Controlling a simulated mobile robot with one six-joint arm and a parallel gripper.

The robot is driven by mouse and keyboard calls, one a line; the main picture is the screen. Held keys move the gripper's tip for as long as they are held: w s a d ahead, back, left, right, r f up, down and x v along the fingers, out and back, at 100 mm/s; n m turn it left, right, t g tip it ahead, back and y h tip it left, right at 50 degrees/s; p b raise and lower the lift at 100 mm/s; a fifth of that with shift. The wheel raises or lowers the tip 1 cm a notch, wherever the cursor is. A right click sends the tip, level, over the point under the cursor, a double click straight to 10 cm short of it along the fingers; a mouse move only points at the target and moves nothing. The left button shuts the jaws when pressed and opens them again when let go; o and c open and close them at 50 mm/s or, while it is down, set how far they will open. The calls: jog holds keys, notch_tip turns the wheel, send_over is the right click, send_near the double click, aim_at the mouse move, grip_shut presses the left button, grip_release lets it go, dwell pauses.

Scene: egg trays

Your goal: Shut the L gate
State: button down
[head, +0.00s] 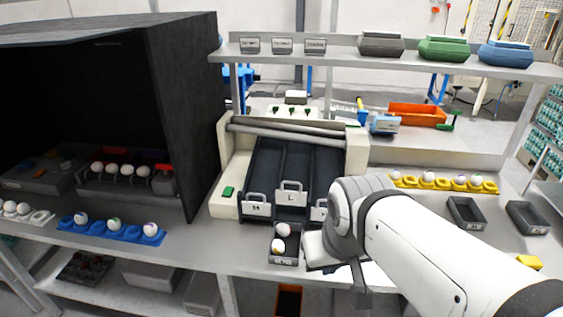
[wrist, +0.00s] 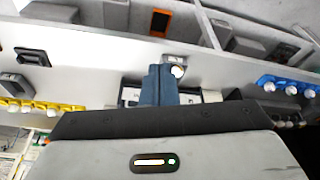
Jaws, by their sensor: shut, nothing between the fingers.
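The L gate (head: 291,198) is a grey plate with a handle, in the middle lane at the front of the sorting machine. It stands higher than the M gate (head: 257,206) on its left and the partly hidden third gate (head: 319,210) on its right. A dark bin (head: 285,260) with two eggs (head: 283,230) sits below it. My gripper's blue fingers (wrist: 157,70) are together and empty in the wrist view. In the head view, my arm covers the area right of the bin, and the fingertips cannot be made out. No contact with the gate shows.
A dark hood stands left, with a blue egg tray (head: 112,232) in front. A yellow egg tray (head: 443,182) and two empty dark bins (head: 466,213) are on the right of the counter. A shelf (head: 390,63) with egg cartons crosses above the machine.

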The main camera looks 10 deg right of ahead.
jog(key=w+d+r+b, duration=0.2)
jog(key=w, duration=0.5)
jog(key=m+t+h+b, duration=0.2)
jog(key=m+t+b, duration=0.1)
jog(key=b, duration=0.1)
send_over(291, 183)
jog(key=f, duration=0.6)
jog(key=shift+w+d, duration=0.2)
jog(key=shift+w, duration=0.1)
jog(key=shift+s+a+f+p, duration=0.1)
jog(key=shift+s+f+p, duration=0.05)
jog(key=shift+f, duration=0.45)
jog(key=shift+s+a+f+p, duration=0.1)
jog(key=shift+s+f+p, duration=0.05)
jog(key=shift+f, duration=0.45)
jog(key=shift+s+f, duration=0.15)
jog(key=shift+f, duration=0.5)
